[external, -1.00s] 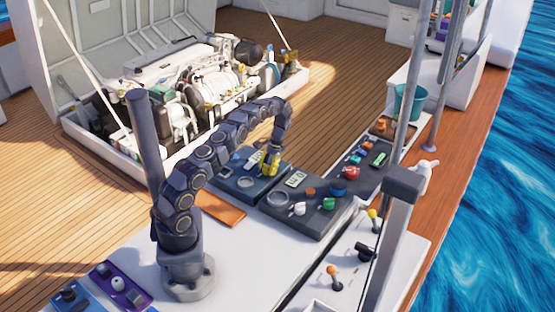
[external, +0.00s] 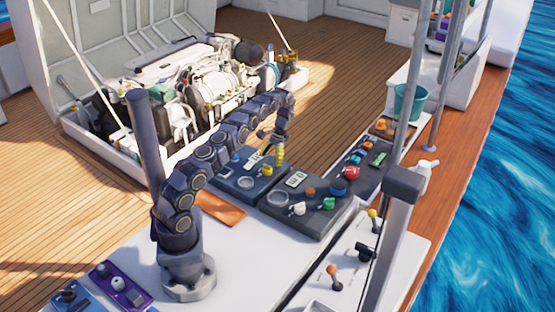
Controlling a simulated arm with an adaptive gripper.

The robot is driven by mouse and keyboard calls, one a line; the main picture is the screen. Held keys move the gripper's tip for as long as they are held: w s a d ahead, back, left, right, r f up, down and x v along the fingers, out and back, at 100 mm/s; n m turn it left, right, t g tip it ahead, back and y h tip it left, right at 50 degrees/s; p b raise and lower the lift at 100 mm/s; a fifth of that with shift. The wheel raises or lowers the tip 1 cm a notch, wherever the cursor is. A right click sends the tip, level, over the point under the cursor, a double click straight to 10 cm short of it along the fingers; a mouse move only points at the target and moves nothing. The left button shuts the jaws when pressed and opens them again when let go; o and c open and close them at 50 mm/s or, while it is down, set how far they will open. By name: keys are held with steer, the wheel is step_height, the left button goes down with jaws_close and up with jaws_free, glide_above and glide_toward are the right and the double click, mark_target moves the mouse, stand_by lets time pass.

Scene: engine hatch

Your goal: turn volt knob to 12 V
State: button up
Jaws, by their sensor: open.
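A blue panel (external: 262,194) with a round dial (external: 246,183) and a pale display (external: 255,160) lies on the white counter. Beside it, a dark panel (external: 318,223) carries a white knob (external: 299,209), a green knob (external: 328,204), an orange knob (external: 310,191), a blue knob (external: 338,187) and a display (external: 296,180). I cannot tell which control is the volt knob; no label is readable. My gripper (external: 280,158), with yellow at its end, points down above the blue panel's far right side. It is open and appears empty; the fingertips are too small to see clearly.
A third panel (external: 372,188) with a red knob (external: 351,173) lies farther right. A grey post (external: 402,186) stands in front of it. An open engine hatch (external: 200,90) lies behind my arm. An orange board (external: 221,207) lies left of the panels.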

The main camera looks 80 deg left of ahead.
steer(key=shift+v, duration=1.8)
steer(key=shift+d+r, duration=0.1)
steer(key=w+d+r+m+t, duration=0.15)
steer(key=w+d+r, duration=0.35)
steer(key=d+r, duration=0.5)
steer(key=s+d+r+m, duration=0.1)
steer(key=s+d+r, duration=0.15)
steer(key=d, duration=0.45)
steer(key=s+d+r+m+y, duration=0.1)
steer(key=d+r, duration=0.3)
steer(key=d, duration=0.3)
steer(key=s+d+r+m, duration=0.1)
steer(key=s+d+r, duration=0.15)
steer(key=d, duration=0.35)
steer(key=s+d, duration=0.3)
steer(key=s, duration=0.3)
steer(key=s+d+m, duration=0.1)
steer(key=s+d, duration=0.2)
steer(key=s, duration=0.3)
steer(key=s+d+y, duration=0.1)
steer(key=s+d, duration=0.2)
steer(key=s, duration=0.3)
steer(key=shift+s+d+f+t, duration=0.3)
steer(key=shift+d+t, duration=0.05)
steer(key=shift+d, duration=0.05)
